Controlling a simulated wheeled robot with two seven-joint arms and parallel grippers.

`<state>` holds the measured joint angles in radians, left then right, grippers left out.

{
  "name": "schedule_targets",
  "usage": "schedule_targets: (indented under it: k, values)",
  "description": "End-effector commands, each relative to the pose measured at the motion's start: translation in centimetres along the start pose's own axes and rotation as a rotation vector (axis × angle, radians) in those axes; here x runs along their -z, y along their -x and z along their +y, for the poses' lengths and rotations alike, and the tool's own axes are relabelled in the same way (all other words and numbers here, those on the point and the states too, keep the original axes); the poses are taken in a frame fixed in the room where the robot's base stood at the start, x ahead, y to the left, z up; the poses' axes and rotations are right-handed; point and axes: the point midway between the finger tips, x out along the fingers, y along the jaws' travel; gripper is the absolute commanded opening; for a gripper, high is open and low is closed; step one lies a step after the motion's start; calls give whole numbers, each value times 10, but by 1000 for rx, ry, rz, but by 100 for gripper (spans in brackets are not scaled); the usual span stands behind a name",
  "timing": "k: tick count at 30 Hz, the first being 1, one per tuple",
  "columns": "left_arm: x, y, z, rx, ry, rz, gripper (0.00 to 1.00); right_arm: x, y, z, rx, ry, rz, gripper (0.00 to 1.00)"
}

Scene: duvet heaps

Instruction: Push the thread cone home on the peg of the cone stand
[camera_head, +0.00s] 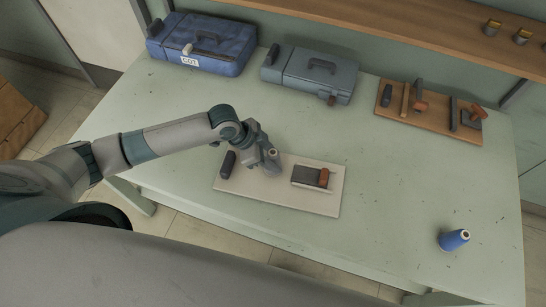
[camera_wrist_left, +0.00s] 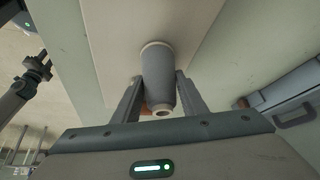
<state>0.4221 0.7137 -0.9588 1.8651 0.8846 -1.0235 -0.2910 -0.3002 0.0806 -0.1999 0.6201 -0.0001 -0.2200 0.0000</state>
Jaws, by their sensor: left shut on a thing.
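A grey thread cone (camera_wrist_left: 160,80) with a cream tip stands between the two fingers of my left gripper (camera_wrist_left: 158,76) in the left wrist view. The fingers are shut on its sides. In the head view my left gripper (camera_head: 267,162) is over the pale board (camera_head: 265,197), and the cone's tip (camera_head: 272,152) shows beside it. The cone's wide end is toward the board. The peg is hidden, and I cannot tell how far down the cone sits.
Two cases (camera_head: 203,45) (camera_head: 310,74) and a brown tool board (camera_head: 430,122) are at the back.

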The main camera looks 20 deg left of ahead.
Motion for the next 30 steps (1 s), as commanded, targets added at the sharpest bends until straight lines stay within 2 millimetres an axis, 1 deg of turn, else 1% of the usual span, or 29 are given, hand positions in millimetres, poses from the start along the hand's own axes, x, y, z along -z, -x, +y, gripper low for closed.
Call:
schedule_targets:
  k: [7,8,9,10,19,23,26,30]
  values:
    - [-2,-5,0,0,0,0,13,0,-3,0,0,0,0,31]
    - [-2,-4,0,0,0,1,46,0,-2,0,0,0,0,31]
    - [-2,-4,0,0,0,1,55,0,-2,0,0,0,0,31]
    - [-2,-4,0,0,0,0,60,0,-2,0,0,0,0,31]
    - [-3,-4,0,0,0,-1,60,0,-2,0,0,0,0,31]
    - [-3,0,0,0,0,0,60,0,-4,0,0,0,0,31]
    - [-3,6,-1,1,0,0,60,0,-6,0,0,0,0,31]
    - [-4,22,-1,2,-1,0,60,-1,-10,0,0,0,0,31]
